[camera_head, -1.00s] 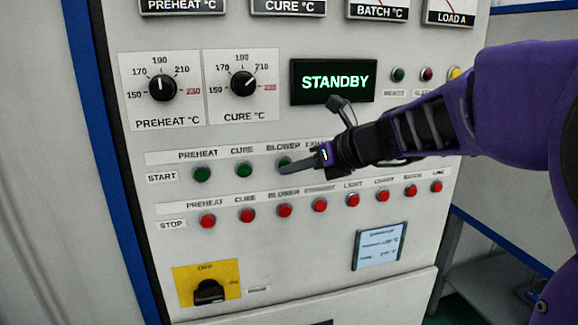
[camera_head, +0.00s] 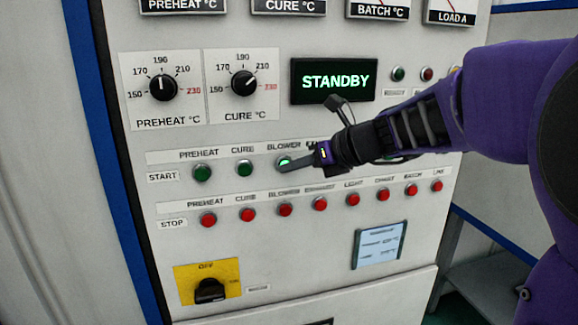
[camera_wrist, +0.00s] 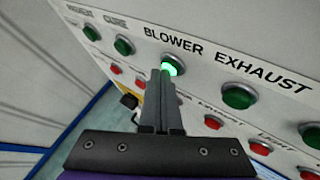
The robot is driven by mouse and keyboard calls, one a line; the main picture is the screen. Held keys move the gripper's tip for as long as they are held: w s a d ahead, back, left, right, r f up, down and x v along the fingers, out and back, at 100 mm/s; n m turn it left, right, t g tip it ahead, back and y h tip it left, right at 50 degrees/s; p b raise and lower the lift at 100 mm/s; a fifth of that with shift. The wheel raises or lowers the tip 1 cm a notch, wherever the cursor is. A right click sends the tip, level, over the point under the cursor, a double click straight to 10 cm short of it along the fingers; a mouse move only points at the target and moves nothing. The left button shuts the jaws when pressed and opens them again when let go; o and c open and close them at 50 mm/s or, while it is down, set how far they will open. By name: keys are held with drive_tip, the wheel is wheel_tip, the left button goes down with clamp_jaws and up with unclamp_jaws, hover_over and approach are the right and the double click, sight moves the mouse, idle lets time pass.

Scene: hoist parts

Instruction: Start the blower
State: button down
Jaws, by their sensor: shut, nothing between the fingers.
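The blower start button (camera_head: 284,162) is in the START row under the BLOWER label, and it glows bright green. It also shows lit in the wrist view (camera_wrist: 170,69), just beyond the fingertips. My gripper (camera_head: 284,168) is shut and empty, its tips at the lower edge of that button. In the wrist view the closed fingers (camera_wrist: 162,80) overlap the button's lower left part. I cannot tell whether the tips touch it. The red blower stop button (camera_head: 285,210) sits below, clear of the fingers.
Green preheat (camera_head: 203,173) and cure (camera_head: 244,168) start buttons are to the left, unlit. The exhaust start button (camera_wrist: 239,96) is close on the right. A row of red stop buttons runs below. The display (camera_head: 333,81) reads STANDBY. A yellow-backed rotary switch (camera_head: 209,290) is lower left.

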idle(0.4)
drive_tip(key=shift+s+d, duration=0.25)
drive_tip(key=shift+s, duration=0.55)
